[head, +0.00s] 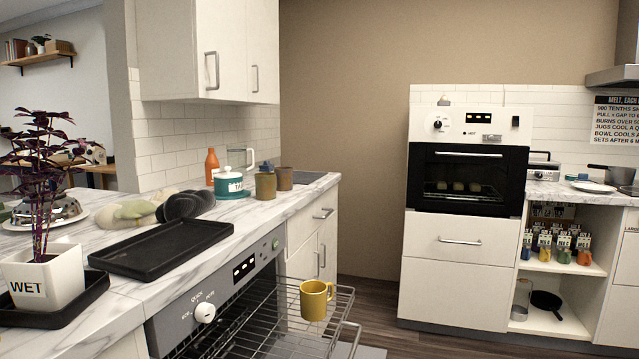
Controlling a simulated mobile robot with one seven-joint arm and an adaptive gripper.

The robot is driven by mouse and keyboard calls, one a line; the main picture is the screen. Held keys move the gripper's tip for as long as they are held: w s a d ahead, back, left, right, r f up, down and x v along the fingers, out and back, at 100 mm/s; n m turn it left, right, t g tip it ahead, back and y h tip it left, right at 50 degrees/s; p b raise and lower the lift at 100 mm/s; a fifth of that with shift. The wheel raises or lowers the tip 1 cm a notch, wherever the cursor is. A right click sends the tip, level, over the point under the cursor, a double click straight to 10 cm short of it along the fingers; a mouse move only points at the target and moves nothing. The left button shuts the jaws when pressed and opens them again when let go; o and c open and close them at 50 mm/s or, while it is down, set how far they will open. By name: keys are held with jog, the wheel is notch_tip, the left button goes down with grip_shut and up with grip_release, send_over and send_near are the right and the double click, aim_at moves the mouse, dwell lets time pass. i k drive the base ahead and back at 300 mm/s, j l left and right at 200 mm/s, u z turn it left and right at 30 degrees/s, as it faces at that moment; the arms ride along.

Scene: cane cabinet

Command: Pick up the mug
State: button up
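A yellow mug (314,300) stands upright on the pulled-out wire rack (270,325) of the appliance under the left counter. Its handle points to the right. The mug is near the rack's far right part, and nothing covers it. My gripper is not in view, so I cannot see its position or whether it holds anything.
A black tray (160,249) and a white plant pot marked WET (42,277) stand on the left marble counter (150,285). A teal pot (229,184) and jars are farther back. A wall oven (467,180) stands across. Wooden floor (372,294) is clear between.

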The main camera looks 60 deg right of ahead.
aim_at(285, 174)
jog(key=z, duration=1.6)
